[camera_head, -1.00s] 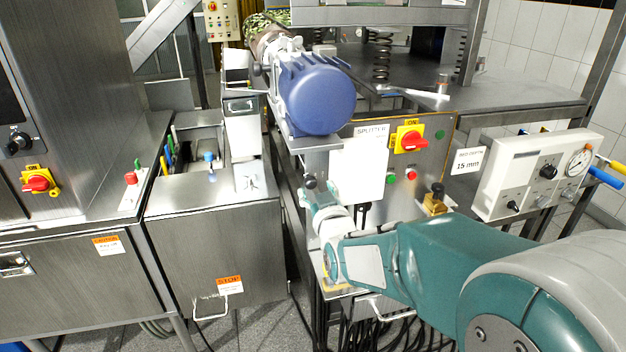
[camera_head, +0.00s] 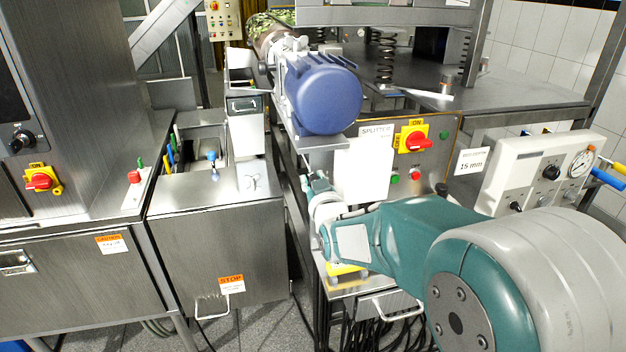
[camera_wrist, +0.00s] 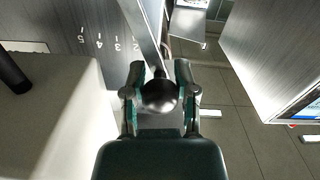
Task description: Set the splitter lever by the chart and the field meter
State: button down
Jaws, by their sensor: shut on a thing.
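My gripper (camera_wrist: 160,92) is shut on a round dark lever knob (camera_wrist: 159,97) in the wrist view. The knob sits between the two fingers. A scale plate (camera_wrist: 108,44) with engraved numbers, 2 to 5 legible, lies just left of the gripper. In the head view my gripper (camera_head: 313,185) is below the blue motor, left of a white sheet (camera_head: 364,172) under the SPLITTER label (camera_head: 376,131); its text is too small to read. The knob is hidden there by the gripper. A white instrument box (camera_head: 533,178) with a round gauge (camera_head: 581,163) stands at right; its reading is unclear.
A blue motor (camera_head: 325,98) hangs just above my gripper. A red-yellow switch (camera_head: 413,138) and a 15 mm sign (camera_head: 474,162) are to the right. Steel cabinets (camera_head: 215,240) stand left.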

jog(key=shift+w+d+r+m, duration=0.15)
jog(key=shift+d+r+m, duration=0.1)
jog(key=shift+d+m, duration=0.3)
jog(key=shift+w+d+r+m, duration=0.2)
jog(key=shift+d+m, duration=0.2)
jog(key=shift+m, duration=0.25)
jog(key=shift+c, duration=1.9)
grip_release()
jog(key=shift+f, duration=0.1)
jog(key=v, duration=1.2)
